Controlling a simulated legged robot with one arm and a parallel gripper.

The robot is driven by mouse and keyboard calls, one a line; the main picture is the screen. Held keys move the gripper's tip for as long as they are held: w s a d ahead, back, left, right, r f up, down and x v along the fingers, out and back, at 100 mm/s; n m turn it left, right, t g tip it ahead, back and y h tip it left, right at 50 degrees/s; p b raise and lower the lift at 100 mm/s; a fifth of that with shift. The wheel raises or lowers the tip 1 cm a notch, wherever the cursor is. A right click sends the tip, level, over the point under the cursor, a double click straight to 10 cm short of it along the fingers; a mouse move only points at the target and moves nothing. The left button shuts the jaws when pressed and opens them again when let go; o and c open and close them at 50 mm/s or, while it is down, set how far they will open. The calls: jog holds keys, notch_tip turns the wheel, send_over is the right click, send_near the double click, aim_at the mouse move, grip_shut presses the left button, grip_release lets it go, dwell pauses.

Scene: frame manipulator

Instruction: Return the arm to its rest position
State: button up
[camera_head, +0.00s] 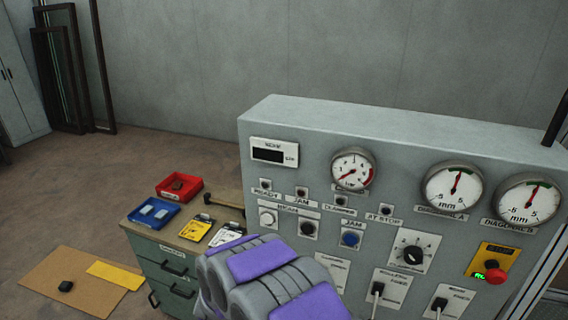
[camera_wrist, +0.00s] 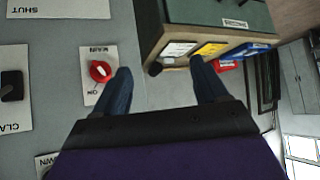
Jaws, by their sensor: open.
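My gripper (camera_wrist: 160,75) shows in the wrist view with its two dark fingers spread apart and nothing between them. The left finger is beside a red knob (camera_wrist: 101,71) on a plate labelled MAIN; I cannot tell whether they touch. The right finger appears in front of the drawer cabinet (camera_wrist: 215,12). In the head view my purple and grey arm (camera_head: 268,275) is low in the middle, in front of the control panel (camera_head: 400,125). The gripper's fingers are hidden there.
The panel carries dials, buttons, switches and a red stop button (camera_head: 495,276). The cabinet (camera_head: 165,255) at its left holds a red bin (camera_head: 195,190), a blue bin (camera_head: 137,222), cards and a hammer-like tool. A brown mat (camera_head: 50,275) lies on the floor.

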jog(key=s+d+r+g+y+b, duration=0.25)
jog(key=s+d+r+g, duration=0.25)
jog(key=s+d+r, duration=0.55)
jog(key=s+d+r+g+h, duration=0.1)
jog(key=s+d+r, duration=0.3)
jog(key=s+d, duration=0.5)
jog(key=s+g, duration=0.1)
jog(key=s, duration=0.2)
jog(key=shift+d+r+n+g, duration=0.15)
jog(key=shift+r+n+g, duration=0.15)
jog(key=shift+g, duration=0.1)
jog(key=s+d+g+h, duration=0.1)
jog(key=s+d, duration=0.2)
jog(key=s, duration=0.2)
jog(key=s+d+r+m+g+h, duration=0.1)
jog(key=s+d, duration=0.3)
jog(key=s, duration=0.1)
jog(key=s+d+g+h+b, duration=0.1)
jog(key=s+d, duration=0.2)
jog(key=s, duration=0.2)
jog(key=shift+d+r+m, duration=0.3)
jog(key=shift+r+m, duration=0.1)
jog(key=shift+c, duration=0.3)
